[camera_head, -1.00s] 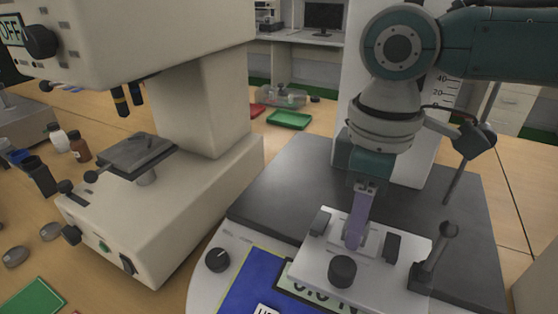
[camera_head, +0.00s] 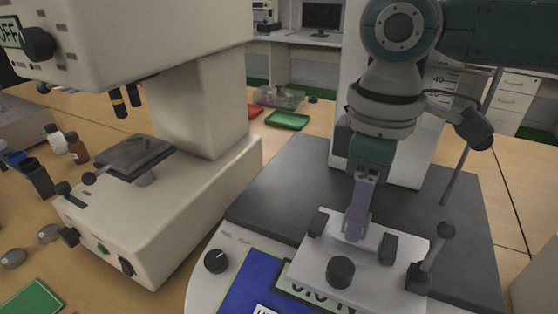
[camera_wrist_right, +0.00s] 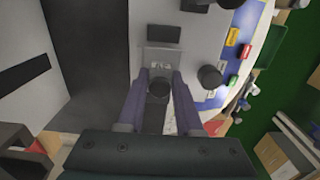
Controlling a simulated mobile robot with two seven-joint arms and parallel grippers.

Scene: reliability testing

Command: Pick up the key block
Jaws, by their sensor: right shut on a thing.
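My right gripper (camera_head: 355,234) points down over the white clamp fixture (camera_head: 320,262) on the test machine. In the right wrist view its two purple fingers (camera_wrist_right: 159,82) are shut on a small dark piece (camera_wrist_right: 158,91), which I take to be the key block. In the head view the fingers hide this piece, so I cannot tell whether it is clear of the fixture. The fixture has black clamps at its sides and a round black knob (camera_head: 340,271) in front. My left gripper is not in view.
A microscope (camera_head: 210,110) stands close on the left. A jointed post (camera_head: 432,255) stands right of the fixture. The dark machine plate (camera_head: 290,190) behind is clear. A green tray (camera_head: 288,120) and a red tray lie on the bench beyond.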

